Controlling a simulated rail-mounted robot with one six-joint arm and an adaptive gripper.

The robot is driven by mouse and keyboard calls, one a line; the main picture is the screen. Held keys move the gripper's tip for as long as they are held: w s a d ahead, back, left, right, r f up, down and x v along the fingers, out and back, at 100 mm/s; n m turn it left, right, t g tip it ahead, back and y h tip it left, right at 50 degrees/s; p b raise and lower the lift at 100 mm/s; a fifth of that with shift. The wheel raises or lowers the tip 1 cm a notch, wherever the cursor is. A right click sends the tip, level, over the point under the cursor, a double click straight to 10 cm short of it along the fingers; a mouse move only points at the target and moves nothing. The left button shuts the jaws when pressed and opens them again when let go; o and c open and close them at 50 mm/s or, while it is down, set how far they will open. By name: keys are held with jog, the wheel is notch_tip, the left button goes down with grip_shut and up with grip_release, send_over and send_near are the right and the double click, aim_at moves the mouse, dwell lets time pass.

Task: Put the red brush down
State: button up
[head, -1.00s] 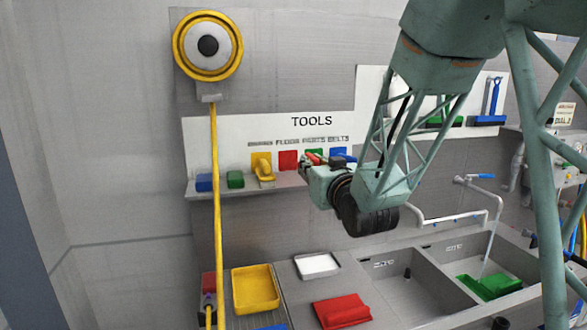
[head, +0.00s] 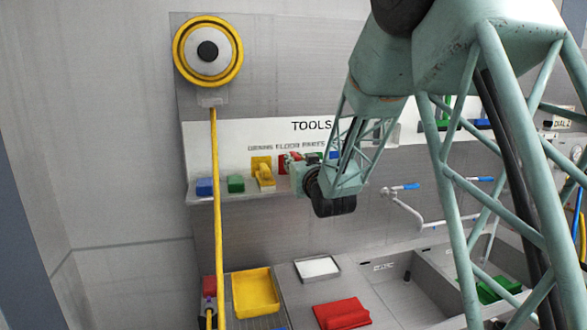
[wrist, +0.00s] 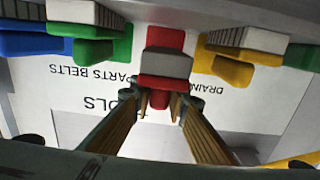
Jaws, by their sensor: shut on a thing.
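The red brush (wrist: 165,84) is in the wrist view, upper middle, with a grey block on its far side. My gripper (wrist: 160,101) is shut on its short red handle. The brush is in front of the red square (wrist: 168,37) on the tool board, close to the shelf. I cannot tell whether it touches the shelf. In the head view my gripper (head: 294,172) is at the shelf (head: 222,197), just right of the yellow brush (head: 265,177); the red brush there is mostly hidden by the gripper.
Green (wrist: 88,50) and yellow (wrist: 232,70) brushes flank the held brush closely in the wrist view. Blue (head: 204,187) and green (head: 236,184) blocks stand on the shelf's left. Below are a yellow tray (head: 277,293), a red cloth-like item (head: 342,314) and sinks (head: 395,268).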

jog(key=shift+w+a, duration=0.1)
jog(key=shift+w, duration=0.1)
dwell(0.3)
jog(key=shift+w+a, duration=0.15)
jog(key=shift+w, duration=0.1)
jog(key=shift+w+f, duration=0.15)
jog(key=shift+f, duration=1.65)
jog(key=shift+f, duration=0.1)
jog(key=o, duration=0.9)
jog(key=shift+r, duration=0.2)
